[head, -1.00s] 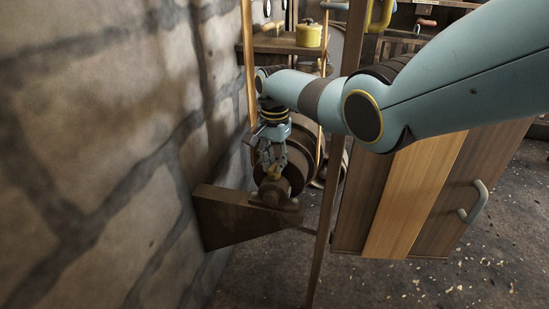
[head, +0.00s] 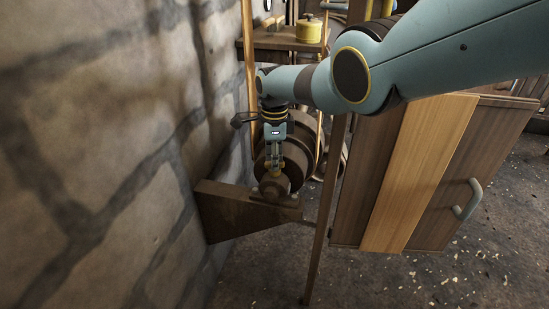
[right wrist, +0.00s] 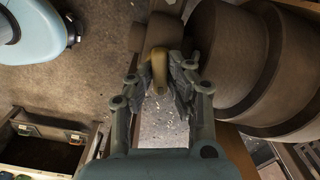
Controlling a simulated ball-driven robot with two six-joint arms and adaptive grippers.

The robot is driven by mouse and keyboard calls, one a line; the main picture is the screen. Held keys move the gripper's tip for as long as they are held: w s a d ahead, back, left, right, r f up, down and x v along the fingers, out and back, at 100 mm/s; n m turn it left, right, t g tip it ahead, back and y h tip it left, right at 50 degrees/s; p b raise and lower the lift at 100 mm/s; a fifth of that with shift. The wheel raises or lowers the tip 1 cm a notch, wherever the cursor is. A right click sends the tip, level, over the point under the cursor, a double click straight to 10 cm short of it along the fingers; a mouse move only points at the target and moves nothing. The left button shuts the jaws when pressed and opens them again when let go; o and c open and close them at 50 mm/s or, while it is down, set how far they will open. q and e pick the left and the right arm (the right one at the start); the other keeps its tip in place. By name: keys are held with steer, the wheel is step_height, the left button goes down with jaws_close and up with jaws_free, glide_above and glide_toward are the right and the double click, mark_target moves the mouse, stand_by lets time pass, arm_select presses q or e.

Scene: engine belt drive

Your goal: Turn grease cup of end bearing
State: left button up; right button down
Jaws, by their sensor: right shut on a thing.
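The end bearing (head: 274,188) sits on a brown wall bracket (head: 225,212) in the head view. Its brass grease cup (right wrist: 158,66) shows in the right wrist view between the fingertips of my right gripper (right wrist: 158,84). The fingers are shut on the cup. In the head view my right gripper (head: 274,168) points down onto the top of the bearing, and its fingers hide most of the cup. My left gripper is in neither view.
The stepped drum (head: 300,140) stands close behind the bearing. A stone wall (head: 90,150) is on the left. A wooden post (head: 322,230) and a striped cabinet (head: 420,175) are on the right. A shelf with a yellow pot (head: 309,32) is behind.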

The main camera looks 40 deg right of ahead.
steer(key=m, duration=1.2)
stand_by(0.5)
steer(key=c, duration=1.3)
jaws_free()
